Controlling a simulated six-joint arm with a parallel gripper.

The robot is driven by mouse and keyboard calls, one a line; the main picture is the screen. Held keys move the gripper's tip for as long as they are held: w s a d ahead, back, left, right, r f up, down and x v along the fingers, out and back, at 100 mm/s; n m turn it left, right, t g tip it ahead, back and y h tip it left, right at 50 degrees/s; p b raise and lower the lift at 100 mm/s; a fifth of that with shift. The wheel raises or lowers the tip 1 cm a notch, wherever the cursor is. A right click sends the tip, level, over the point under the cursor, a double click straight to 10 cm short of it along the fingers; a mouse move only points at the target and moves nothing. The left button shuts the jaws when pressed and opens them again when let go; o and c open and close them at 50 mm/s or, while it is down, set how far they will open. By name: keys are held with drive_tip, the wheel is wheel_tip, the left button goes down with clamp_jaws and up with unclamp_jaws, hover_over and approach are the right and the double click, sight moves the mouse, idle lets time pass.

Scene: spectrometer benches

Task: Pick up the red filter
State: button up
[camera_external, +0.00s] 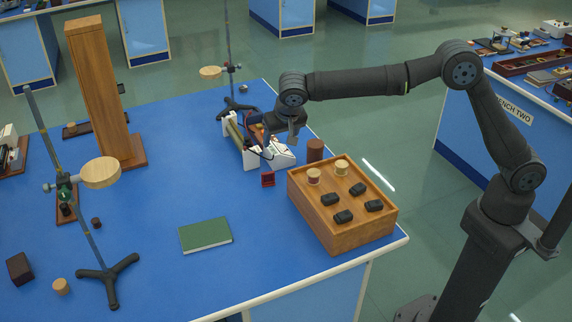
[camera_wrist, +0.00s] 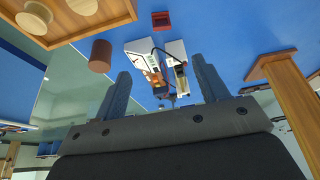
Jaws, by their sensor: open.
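The red filter (camera_external: 267,179) is a small dark-red square piece on the blue bench, just left of the wooden box. In the wrist view the red filter (camera_wrist: 161,21) shows near the top edge, beyond the instrument. My gripper (camera_external: 281,138) is above the white instrument (camera_external: 282,156), up and to the right of the filter and apart from it. In the wrist view my gripper (camera_wrist: 163,72) has its fingers wide apart, with nothing held between them. The instrument (camera_wrist: 143,58) lies in the gap between the fingers in that view.
A wooden box (camera_external: 337,237) with several black pieces and two spools stands right of the filter. A brown cylinder (camera_external: 315,150) stands behind it. A green book (camera_external: 205,235) lies in front left. Stands (camera_external: 109,271) and a wooden tower (camera_external: 95,85) are left. Bench between book and filter is clear.

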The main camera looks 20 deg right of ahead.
drive_tip(key=c, duration=0.6)
drive_tip(key=shift+o, duration=0.2)
drive_tip(key=n+g+y, duration=0.4)
drive_tip(key=n, duration=1.2)
approach(269, 172)
drive_tip(key=shift+y, duration=0.3)
drive_tip(key=x, duration=1)
drive_tip(key=shift+f, duration=0.4)
